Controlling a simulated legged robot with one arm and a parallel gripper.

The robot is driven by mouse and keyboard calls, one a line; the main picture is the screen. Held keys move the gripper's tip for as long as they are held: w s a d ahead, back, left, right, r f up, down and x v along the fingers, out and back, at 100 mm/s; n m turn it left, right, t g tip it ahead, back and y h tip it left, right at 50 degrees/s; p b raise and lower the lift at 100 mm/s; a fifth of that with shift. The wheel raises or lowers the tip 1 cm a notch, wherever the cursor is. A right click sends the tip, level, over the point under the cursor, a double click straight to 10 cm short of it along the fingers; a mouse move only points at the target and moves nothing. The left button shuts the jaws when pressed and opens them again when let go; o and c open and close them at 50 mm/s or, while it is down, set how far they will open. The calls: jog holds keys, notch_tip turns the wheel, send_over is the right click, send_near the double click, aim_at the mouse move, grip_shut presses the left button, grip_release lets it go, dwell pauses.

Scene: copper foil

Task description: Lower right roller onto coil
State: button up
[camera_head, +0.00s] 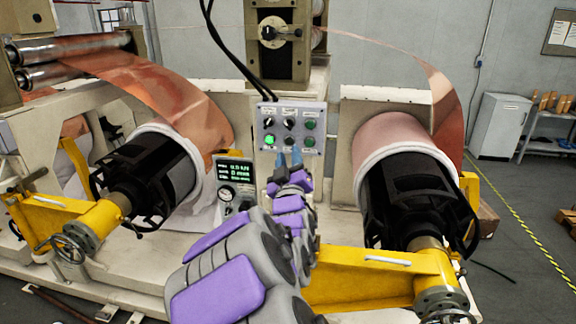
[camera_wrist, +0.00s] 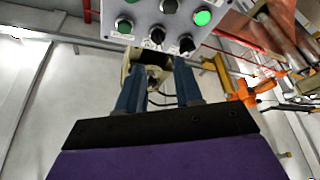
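The right coil (camera_head: 396,138) is wound with copper foil on a white core, with a black mandrel (camera_head: 418,205) at its near end. No separate right roller can be clearly picked out. A grey control panel (camera_head: 279,132) with black knobs, green buttons and one lit green light (camera_head: 269,141) stands between the coils. My gripper (camera_head: 289,161) is just below the panel in the head view. In the wrist view my gripper (camera_wrist: 160,65) has its two blue fingers apart and nothing between them. The panel (camera_wrist: 143,12) fills the top there, its lit green button (camera_wrist: 203,17) at the right.
A left coil (camera_head: 205,150) stands at the left, with copper foil (camera_head: 150,82) running from metal rollers (camera_head: 70,50). A small gauge box (camera_head: 234,180) sits left of my gripper. Yellow arms (camera_head: 385,262) with handwheels stand in front. A white cabinet (camera_head: 500,127) is at the far right.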

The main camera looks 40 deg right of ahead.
jog(key=b+v, duration=0.6)
jog(key=b, duration=0.3)
jog(key=shift+s+a+f, duration=0.1)
dwell(0.6)
